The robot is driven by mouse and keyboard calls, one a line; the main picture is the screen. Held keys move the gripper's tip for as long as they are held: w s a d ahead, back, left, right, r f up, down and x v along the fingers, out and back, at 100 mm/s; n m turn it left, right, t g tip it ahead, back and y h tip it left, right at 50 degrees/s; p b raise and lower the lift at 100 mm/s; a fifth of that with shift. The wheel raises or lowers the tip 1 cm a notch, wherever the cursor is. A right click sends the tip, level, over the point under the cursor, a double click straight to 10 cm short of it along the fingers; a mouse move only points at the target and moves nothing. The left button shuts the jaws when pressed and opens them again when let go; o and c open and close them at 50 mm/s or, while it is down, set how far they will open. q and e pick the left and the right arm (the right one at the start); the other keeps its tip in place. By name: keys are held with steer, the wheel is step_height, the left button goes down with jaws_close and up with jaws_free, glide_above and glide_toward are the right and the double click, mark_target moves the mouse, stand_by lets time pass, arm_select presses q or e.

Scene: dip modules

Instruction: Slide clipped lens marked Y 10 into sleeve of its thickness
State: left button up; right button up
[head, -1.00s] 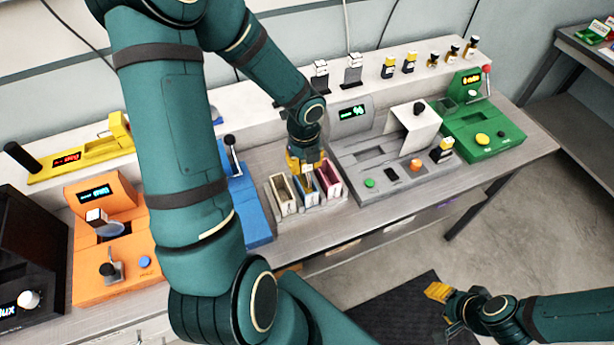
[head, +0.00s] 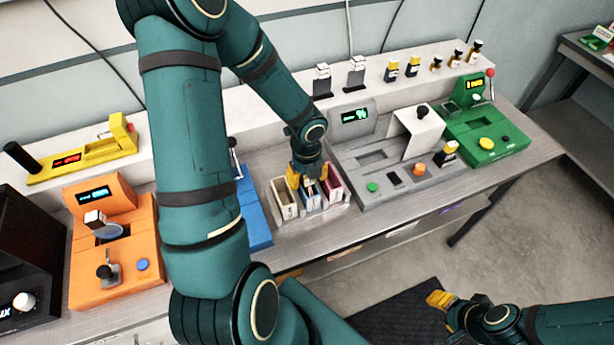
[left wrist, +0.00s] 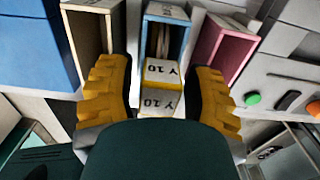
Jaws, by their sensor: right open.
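The clip marked Y 10 (left wrist: 162,88) is yellow and white and stands at the blue sleeve (left wrist: 149,38), between a cream sleeve (head: 285,203) and a pink sleeve (head: 335,187). In the left wrist view its label faces up; its lens is hidden, so I cannot tell how deep it sits. My left gripper (head: 308,180) is above the sleeves with its yellow fingers spread on either side of the clip, with gaps showing in the left wrist view (left wrist: 168,92). My right gripper (head: 443,300) is open and empty, low over the floor by the dark mat.
A grey device (head: 385,165) stands right of the sleeves and a blue one (head: 254,215) close on their left. An orange device (head: 112,260) holds another clipped lens (head: 108,231). Several clips and small bottles stand on the back shelf. The bench front is clear.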

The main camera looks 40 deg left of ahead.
arm_select(q)
steer(key=shift+r, duration=0.2)
steer(key=shift+r, duration=0.3)
step_height(320, 180, up, 12)
steer(key=p, duration=0.3)
steer(key=shift+f, duration=0.25)
steer(key=s+d+f+n+t+h, duration=0.1)
steer(key=d+f+n+h, duration=0.1)
steer(key=d+f+n, duration=0.7)
steer(key=s+d+f+n+t+h, duration=0.1)
steer(key=s+d+f+n+h, duration=0.1)
steer(key=d+f+n, duration=0.6)
steer(key=d+n, duration=0.5)
steer(key=n, duration=0.3)
steer(key=shift+s+d+f, duration=0.2)
steer(key=shift+d+f, duration=0.15)
steer(key=shift+d, duration=0.05)
